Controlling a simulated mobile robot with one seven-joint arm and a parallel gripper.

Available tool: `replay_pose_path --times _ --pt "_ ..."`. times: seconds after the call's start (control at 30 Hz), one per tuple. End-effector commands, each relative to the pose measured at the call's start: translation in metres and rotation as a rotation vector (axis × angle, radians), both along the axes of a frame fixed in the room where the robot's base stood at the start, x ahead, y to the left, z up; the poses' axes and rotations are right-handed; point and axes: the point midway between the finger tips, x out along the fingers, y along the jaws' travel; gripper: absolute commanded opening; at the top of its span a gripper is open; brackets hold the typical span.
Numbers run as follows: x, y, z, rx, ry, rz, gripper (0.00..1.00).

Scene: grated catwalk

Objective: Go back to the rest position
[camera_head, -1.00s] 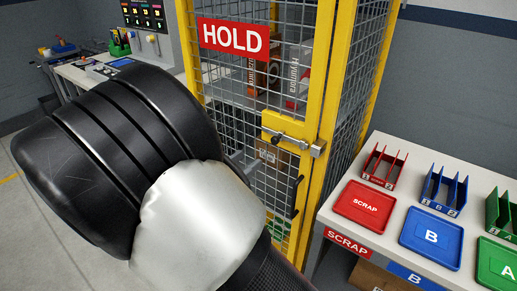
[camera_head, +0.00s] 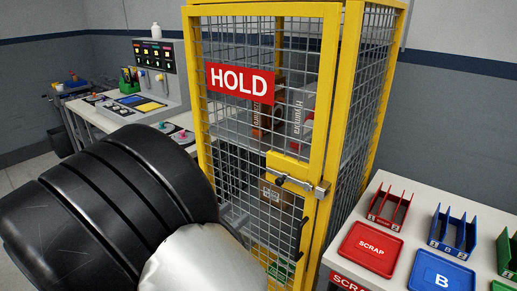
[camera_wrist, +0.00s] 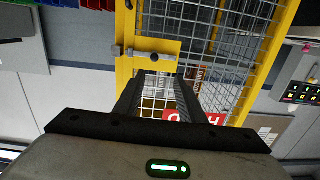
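My gripper (camera_wrist: 160,78) shows in the wrist view, with two dark fingers apart and nothing visible between them. Its fingers point toward the yellow-framed mesh cage, which appears upside down there; I cannot tell how far away it is. In the head view my black and white arm fills the lower left, and my gripper is not visible.
The yellow mesh cage (camera_head: 331,130) has a red HOLD sign (camera_head: 240,83) and a latch (camera_head: 297,183); its door looks shut. A bench at right holds a red SCRAP tray (camera_head: 370,248), blue B tray (camera_head: 441,272) and divided bins. A control console (camera_head: 155,75) stands at left.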

Motion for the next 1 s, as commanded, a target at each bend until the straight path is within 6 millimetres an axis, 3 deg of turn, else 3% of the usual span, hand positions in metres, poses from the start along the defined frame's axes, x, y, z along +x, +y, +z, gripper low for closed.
replay_pose_path --times 0.17,0.23,0.3,0.4,0.47,0.6,0.8,1.0 --pt "0.063 -0.003 0.021 0.246 0.092 0.161 0.36" --pt "0.089 -0.003 0.04 0.369 0.141 0.276 0.36" --pt "0.104 -0.005 0.063 0.468 0.191 0.399 0.36" --pt "0.104 -0.015 0.096 0.551 0.269 0.567 0.36" --pt "0.093 -0.026 0.114 0.57 0.324 0.654 0.36" --pt "0.041 -0.069 0.137 0.529 0.486 0.789 0.36" --pt "-0.054 -0.156 0.12 0.387 0.762 0.75 0.36" --pt "-0.126 -0.225 0.1 0.303 0.952 0.591 0.36"
